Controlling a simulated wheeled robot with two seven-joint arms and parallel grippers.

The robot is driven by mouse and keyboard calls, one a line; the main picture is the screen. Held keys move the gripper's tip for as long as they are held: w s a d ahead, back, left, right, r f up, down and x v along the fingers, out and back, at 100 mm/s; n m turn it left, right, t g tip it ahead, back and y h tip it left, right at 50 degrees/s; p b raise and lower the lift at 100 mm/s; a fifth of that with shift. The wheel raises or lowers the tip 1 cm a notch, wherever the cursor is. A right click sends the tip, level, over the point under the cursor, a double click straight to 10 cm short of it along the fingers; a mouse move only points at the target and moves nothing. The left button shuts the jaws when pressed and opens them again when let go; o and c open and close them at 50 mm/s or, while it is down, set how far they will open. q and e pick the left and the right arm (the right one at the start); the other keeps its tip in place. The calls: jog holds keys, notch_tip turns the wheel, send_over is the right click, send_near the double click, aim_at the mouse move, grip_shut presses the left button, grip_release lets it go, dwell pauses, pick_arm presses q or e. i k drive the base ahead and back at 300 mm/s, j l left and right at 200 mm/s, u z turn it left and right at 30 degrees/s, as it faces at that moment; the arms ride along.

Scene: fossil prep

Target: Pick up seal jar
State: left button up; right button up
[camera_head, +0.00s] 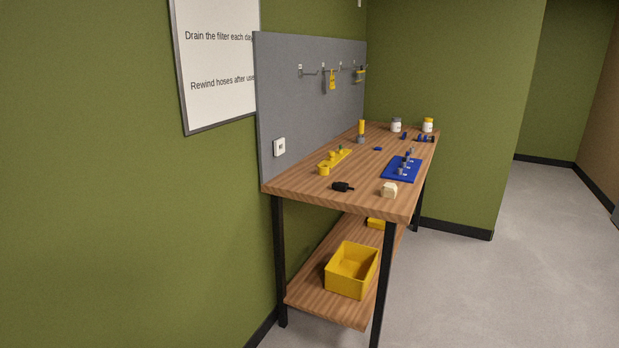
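Two small white jars stand upright at the far end of the wooden workbench (285,183). One jar (396,126) has a grey lid. The other jar (428,126) has a yellow-orange lid and stands to its right. Their labels are too small to read, so I cannot tell which is the seal jar. Neither of my grippers is in view.
On the bench are a blue mat (391,174) with small parts, a yellow holder (341,157), a black tool (342,187) and a cream block (389,190). A yellow bin (340,285) sits on the lower shelf. Open floor (530,260) lies to the right.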

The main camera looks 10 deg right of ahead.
aim_at(396, 126)
jog(key=i+l+z, duration=0.65)
jog(key=l+z, duration=0.2)
jog(key=i+l+z, duration=0.4)
jog(key=i+z, duration=0.4)
jog(key=i+l, duration=0.1)
jog(key=i, duration=0.55)
jog(key=i+l, duration=0.1)
jog(key=i, duration=0.6)
jog(key=i+l, duration=0.15)
jog(key=i, duration=0.5)
